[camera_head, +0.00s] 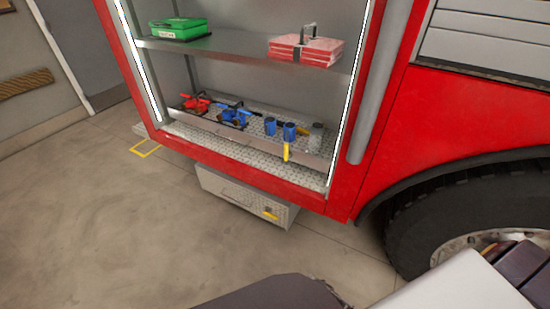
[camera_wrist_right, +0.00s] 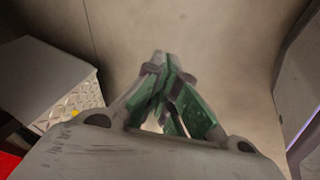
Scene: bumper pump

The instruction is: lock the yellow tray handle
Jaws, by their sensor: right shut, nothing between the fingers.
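A yellow handle (camera_head: 286,152) hangs at the front edge of the metal tray (camera_head: 225,131) in the red truck's open compartment, pointing down. I cannot tell from here whether it is locked. A second small yellow piece (camera_head: 270,213) sits on the metal box below the compartment. My right gripper (camera_wrist_right: 161,62) has its green-padded fingers together and empty, over bare floor. In the right wrist view a yellow spot (camera_wrist_right: 75,113) shows on the patterned metal at the left, away from the fingers. My left gripper is in neither view.
The tray carries red and blue fittings (camera_head: 235,116). A shelf (camera_head: 235,46) above holds a green case (camera_head: 178,28) and a red stack (camera_head: 305,49). The metal box (camera_head: 240,195) juts out below. A large wheel (camera_head: 425,225) stands at the right. Floor at the left is clear.

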